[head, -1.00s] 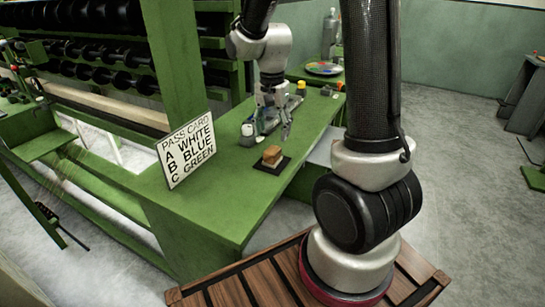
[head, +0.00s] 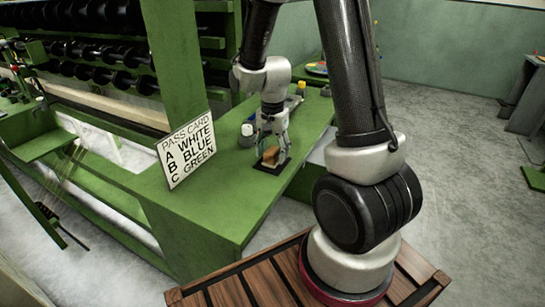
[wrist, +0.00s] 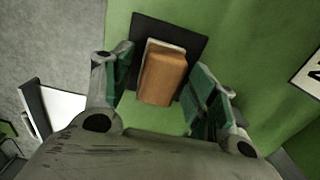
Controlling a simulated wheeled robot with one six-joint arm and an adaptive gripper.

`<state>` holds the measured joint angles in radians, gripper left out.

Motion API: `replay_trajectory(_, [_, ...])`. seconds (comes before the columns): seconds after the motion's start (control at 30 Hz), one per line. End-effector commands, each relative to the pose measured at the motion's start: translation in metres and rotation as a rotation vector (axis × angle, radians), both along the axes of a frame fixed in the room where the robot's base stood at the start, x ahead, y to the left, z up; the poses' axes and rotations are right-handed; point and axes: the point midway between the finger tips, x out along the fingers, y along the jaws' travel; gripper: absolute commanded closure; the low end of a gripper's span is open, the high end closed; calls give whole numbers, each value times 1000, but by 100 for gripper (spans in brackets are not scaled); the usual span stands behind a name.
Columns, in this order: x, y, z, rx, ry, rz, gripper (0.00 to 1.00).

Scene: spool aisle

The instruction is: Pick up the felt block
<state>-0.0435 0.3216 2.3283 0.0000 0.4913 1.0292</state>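The felt block (wrist: 162,76) is a small block with a tan-brown body and a pale layer along one side. It sits on a dark square pad (wrist: 188,36) on the green table, and in the head view the block (head: 271,154) is partly hidden by my fingers. My gripper (head: 271,150) is over the pad, pointing down. In the wrist view my gripper (wrist: 162,96) is open, with one green-padded finger on each side of the block and gaps between pads and block.
A white pass card (head: 187,150) stands on the green table (head: 215,205) left of the pad. A small bottle with a pale cap (head: 247,135) stands close behind my gripper. A yellow container (head: 301,89) is further back. The table's front part is clear.

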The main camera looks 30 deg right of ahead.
Motion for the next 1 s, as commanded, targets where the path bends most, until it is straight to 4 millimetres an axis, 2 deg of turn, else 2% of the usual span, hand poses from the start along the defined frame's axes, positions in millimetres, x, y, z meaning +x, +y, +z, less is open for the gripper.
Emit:
replay_trajectory(0.03, [0,0,0,0,0,0,56])
replay_trajectory(0.2, [0,0,0,0,0,0,87])
replay_trajectory(0.3, [0,0,0,0,0,0,93])
replay_trajectory(0.57, [1,0,7,0,-2,0,93])
replay_trajectory(0.9, [1,0,75,0,-6,0,93])
replay_trajectory(1.0, [1,0,89,0,-4,0,93])
